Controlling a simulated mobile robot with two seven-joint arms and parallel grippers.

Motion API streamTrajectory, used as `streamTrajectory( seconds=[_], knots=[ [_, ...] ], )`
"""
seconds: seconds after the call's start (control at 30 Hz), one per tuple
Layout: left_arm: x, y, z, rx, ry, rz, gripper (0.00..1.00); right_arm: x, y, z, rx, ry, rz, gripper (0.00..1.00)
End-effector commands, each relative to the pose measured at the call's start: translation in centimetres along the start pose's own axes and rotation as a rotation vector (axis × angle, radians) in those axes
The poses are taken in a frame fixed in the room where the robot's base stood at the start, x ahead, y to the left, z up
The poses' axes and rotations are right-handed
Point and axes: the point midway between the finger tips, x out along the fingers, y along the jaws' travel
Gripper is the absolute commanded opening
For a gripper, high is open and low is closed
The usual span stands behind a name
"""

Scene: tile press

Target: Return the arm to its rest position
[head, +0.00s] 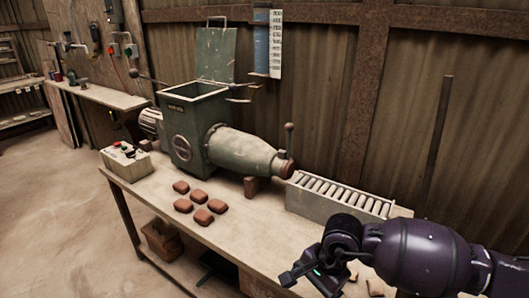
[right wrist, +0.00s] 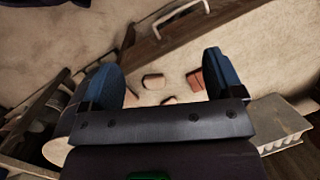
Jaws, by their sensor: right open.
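My right arm comes in from the right in the head view, bent over the front right of the workbench (head: 240,240). Its dark gripper (head: 302,272) hangs near the bench's front edge. In the right wrist view the gripper (right wrist: 163,78) has its two blue-padded fingers wide apart. Several small brown pieces show between and beyond the fingers, including a reddish block (right wrist: 195,80) close to the right finger in the picture. None is clamped. My left gripper is not in view.
A green press machine (head: 190,125) stands on the bench, with a roller tray (head: 330,200) at its outlet. Several clay blocks (head: 203,217) lie in front. A control box (head: 125,160) sits at the left corner. Pale pieces (head: 376,287) lie beside my right arm.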

Motion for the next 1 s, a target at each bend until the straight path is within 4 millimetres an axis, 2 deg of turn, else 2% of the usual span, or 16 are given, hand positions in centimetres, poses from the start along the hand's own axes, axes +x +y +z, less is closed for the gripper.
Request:
streamTrajectory(
  seconds=[0.17, 0.33, 0.4, 0.5, 0.6, 0.73, 0.83, 0.93, 0.97, 1.0],
  knots=[
    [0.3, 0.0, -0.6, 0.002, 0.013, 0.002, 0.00, -2.0, -3.0, 4.5, 0.246, -0.291, -0.128, 0.86],
    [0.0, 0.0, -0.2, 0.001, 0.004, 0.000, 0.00, -6.5, -7.0, 9.9, 0.574, -0.713, -0.213, 0.86],
    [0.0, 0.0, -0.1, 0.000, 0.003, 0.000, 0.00, -8.5, -8.3, 11.5, 0.727, -0.903, -0.218, 0.86],
    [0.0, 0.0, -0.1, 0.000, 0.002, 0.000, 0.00, -11.3, -9.9, 12.7, 0.959, -1.178, -0.194, 0.86],
    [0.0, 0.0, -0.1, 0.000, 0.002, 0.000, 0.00, -13.7, -11.0, 12.3, 1.205, -1.451, -0.138, 0.86],
    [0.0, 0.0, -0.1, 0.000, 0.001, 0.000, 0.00, -15.7, -11.7, 9.9, 1.541, -1.799, -0.024, 0.86],
    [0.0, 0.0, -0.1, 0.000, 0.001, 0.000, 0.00, -15.9, -11.3, 6.7, 1.808, -2.057, 0.091, 0.86],
    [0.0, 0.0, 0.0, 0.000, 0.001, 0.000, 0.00, -14.8, -10.0, 3.2, 2.057, -2.285, 0.217, 0.86],
    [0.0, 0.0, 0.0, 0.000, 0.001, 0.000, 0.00, -14.3, -9.5, 2.2, -2.079, 2.293, -0.249, 0.86],
    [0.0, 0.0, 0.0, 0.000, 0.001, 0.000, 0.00, -13.5, -8.7, 0.9, -2.003, 2.192, -0.279, 0.86]
  ],
)
